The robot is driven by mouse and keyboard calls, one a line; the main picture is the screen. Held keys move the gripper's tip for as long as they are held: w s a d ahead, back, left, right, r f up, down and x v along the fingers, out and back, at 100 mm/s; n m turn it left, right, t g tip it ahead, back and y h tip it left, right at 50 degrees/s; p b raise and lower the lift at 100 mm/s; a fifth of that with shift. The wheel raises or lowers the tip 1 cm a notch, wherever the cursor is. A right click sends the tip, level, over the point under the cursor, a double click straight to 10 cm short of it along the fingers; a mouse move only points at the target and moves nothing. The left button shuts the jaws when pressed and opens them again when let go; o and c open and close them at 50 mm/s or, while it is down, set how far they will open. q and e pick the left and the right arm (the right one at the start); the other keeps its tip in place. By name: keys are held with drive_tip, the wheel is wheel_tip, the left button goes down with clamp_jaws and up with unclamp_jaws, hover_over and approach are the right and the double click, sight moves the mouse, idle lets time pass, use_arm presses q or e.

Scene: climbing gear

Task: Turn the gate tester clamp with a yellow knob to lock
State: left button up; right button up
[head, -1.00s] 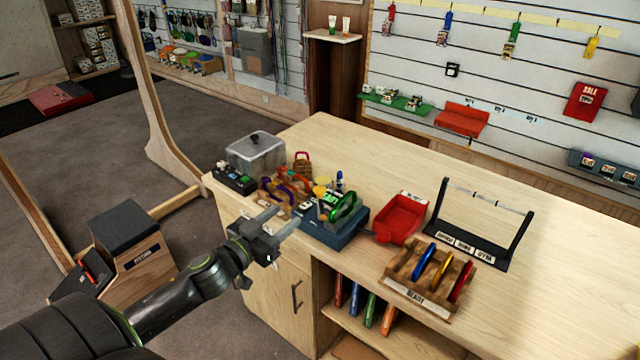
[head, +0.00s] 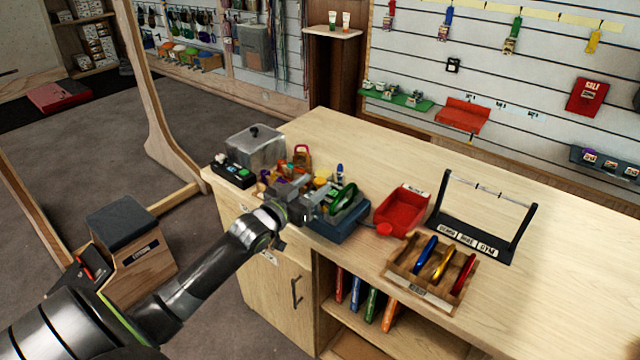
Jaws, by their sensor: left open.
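The gate tester is a dark blue box (head: 340,231) near the left front edge of the counter, with a green carabiner (head: 343,198) on top. Its yellow knob (head: 321,181) shows just beyond my gripper; the clamp is partly hidden and I cannot tell its angle. My left gripper (head: 307,187) is open over the left part of the tester, its fingers close to the yellow knob. I cannot tell whether a finger touches the knob. My right gripper is not in view.
A lidded grey bin (head: 256,148) and a black button box (head: 233,171) stand left of the tester. Colourful gear crowds behind my gripper. A red tray (head: 402,211), a wooden carabiner rack (head: 428,279) and a black stand (head: 470,240) stand right. The counter's right side is clear.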

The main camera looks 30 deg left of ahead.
sight(316, 183)
use_arm(q)
drive_tip(key=shift+w+d, duration=0.15)
drive_tip(key=shift+w, duration=1.5)
clamp_jaws()
